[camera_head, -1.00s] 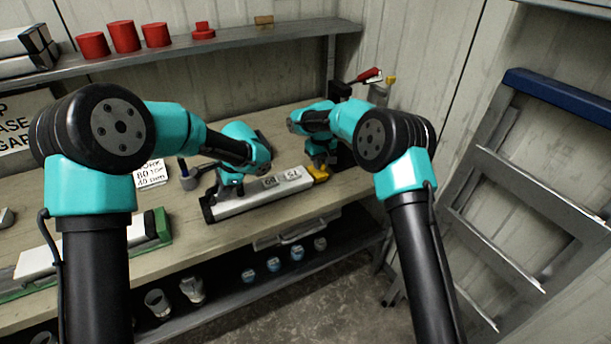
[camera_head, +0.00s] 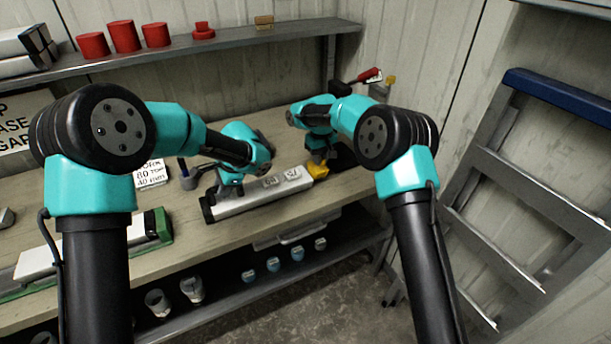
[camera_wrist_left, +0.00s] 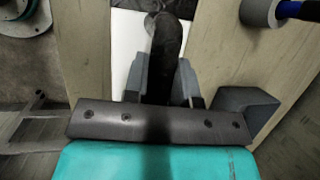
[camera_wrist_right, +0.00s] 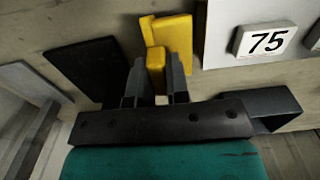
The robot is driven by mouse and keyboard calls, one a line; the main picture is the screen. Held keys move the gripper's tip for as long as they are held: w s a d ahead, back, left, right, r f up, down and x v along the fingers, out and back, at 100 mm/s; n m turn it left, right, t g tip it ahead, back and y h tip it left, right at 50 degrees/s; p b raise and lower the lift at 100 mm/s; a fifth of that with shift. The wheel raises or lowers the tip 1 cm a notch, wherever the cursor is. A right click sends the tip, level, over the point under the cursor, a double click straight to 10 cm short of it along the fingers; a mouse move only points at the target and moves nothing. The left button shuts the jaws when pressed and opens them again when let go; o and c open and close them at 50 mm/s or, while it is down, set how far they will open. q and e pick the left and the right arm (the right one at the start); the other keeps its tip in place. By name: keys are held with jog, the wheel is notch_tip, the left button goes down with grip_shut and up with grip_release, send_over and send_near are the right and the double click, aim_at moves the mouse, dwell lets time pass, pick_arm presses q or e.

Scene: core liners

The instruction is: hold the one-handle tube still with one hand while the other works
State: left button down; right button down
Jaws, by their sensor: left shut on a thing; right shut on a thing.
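The one-handle tube (camera_head: 246,203) is a long white box-like liner lying on the bench, with a dark left end and a yellow piece (camera_head: 319,170) at its right end. Small number tags sit on its top; one reads 75 (camera_wrist_right: 265,41) in the right wrist view. My left gripper (camera_head: 228,187) is shut on the dark handle (camera_wrist_left: 167,45) above the white tube; the handle hides part of the fingers. My right gripper (camera_wrist_right: 156,68) is shut on the yellow piece at the tube's end.
A second white liner (camera_head: 38,262) with green parts lies at the bench's left. A grey cup (camera_head: 188,181) and a printed card (camera_head: 151,174) stand behind the tube. Red cylinders (camera_head: 124,36) line the upper shelf. A ladder (camera_head: 520,190) leans at right.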

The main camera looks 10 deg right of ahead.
jog(key=shift+r, duration=2)
pick_arm(q)
jog(key=c, duration=0.8)
grip_release()
jog(key=shift+c, duration=0.2)
jog(key=shift+r, duration=0.15)
jog(key=v, duration=1.1)
jog(key=shift+d+r, duration=0.25)
jog(key=shift+r, duration=0.05)
